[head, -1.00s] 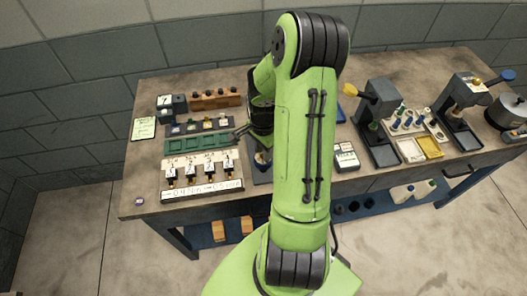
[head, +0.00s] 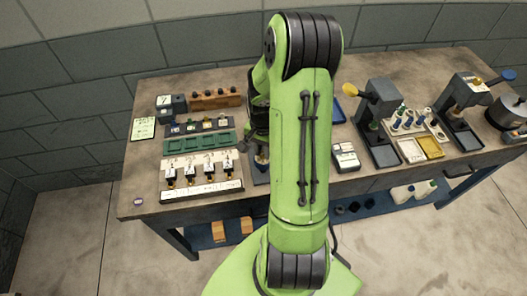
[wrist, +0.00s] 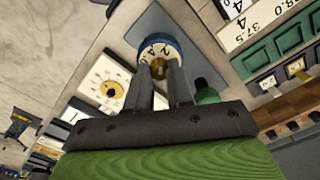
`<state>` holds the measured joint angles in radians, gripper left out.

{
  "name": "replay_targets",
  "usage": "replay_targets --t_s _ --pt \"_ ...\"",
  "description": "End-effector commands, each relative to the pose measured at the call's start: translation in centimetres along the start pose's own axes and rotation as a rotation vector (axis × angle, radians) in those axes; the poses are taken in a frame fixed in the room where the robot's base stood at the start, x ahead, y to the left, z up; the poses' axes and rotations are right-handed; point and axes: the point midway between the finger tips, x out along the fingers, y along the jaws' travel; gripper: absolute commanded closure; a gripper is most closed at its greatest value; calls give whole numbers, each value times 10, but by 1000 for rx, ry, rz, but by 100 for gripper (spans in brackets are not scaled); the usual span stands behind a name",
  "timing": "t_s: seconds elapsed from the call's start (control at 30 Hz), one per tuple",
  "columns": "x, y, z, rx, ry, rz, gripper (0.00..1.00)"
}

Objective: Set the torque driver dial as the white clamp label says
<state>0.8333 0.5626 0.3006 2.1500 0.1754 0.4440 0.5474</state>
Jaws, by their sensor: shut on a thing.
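My gripper (wrist: 160,72) points away from the wrist camera, its two dark fingers shut on a small yellowish part at the centre of a round dial (wrist: 160,46). The dial has a blue rim and a pale face with dark marks, too small to read. It sits over a grey-blue plate (wrist: 190,40). In the head view my arm hides the fingertips; a small part of the driver (head: 261,158) shows beside the arm.
A green tray (head: 200,142) and a wooden block (head: 215,100) stand to the left. Dark presses (head: 378,125) stand right. Bare bench shows at the front left (head: 142,185).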

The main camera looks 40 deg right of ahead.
Motion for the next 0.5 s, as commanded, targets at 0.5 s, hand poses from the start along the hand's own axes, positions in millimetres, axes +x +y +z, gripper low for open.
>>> replay_targets --t_s 0.5 --pt "1 0 0 -356 2 0 98"
